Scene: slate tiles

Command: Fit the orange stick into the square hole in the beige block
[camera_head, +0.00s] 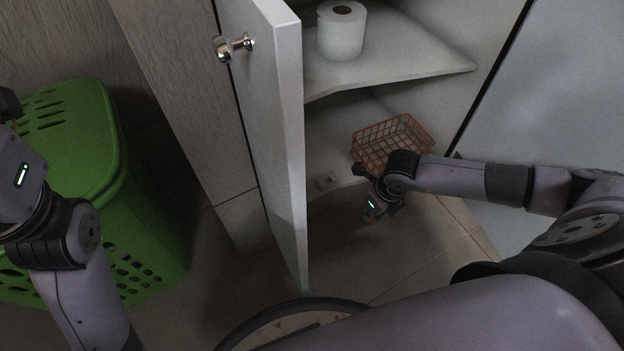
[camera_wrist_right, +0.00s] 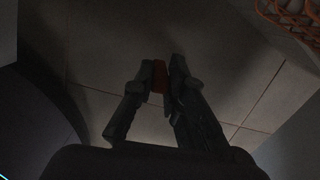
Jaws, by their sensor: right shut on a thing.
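A small beige block (camera_head: 326,182) with a dark hole lies near the front edge of the cabinet's lower shelf. My right gripper (camera_wrist_right: 162,75) is shut on the orange stick (camera_wrist_right: 157,81), which looks dark red-orange between the fingertips in the right wrist view. Most of the stick is hidden by the fingers. In the head view this gripper is small and dark, in front of the shelf, below and right of the block and apart from it. My left arm comes in at the left edge; only a dark bit of its gripper shows there, with no fingers visible.
A white cabinet door (camera_head: 272,120) stands open left of the block. A copper wire basket (camera_head: 392,140) is on the lower shelf, right of the block. A toilet roll (camera_head: 341,32) stands on the upper shelf. A green laundry basket (camera_head: 75,140) is at the left.

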